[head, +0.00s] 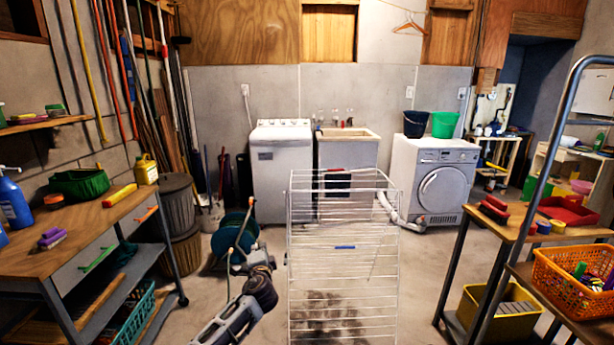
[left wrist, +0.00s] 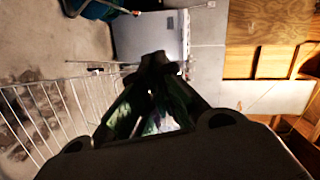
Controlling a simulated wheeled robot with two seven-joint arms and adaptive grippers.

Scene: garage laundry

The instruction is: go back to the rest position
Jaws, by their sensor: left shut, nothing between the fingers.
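My left gripper (head: 262,246) is low in the middle of the head view, just left of the white wire drying rack (head: 343,290). In the left wrist view its dark fingers (left wrist: 155,62) come together at the tips, and I see nothing held between them. The gripper is shut and empty. The drying rack also shows in the left wrist view (left wrist: 48,112), to the left of the fingers. My right gripper is not in either view.
A hose reel (head: 228,236) stands just behind the left gripper. A workbench (head: 110,217) is at left, a wooden side table (head: 520,222) and an orange basket (head: 572,285) at right. A washing machine (head: 281,170) and dryer (head: 436,180) stand at the back.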

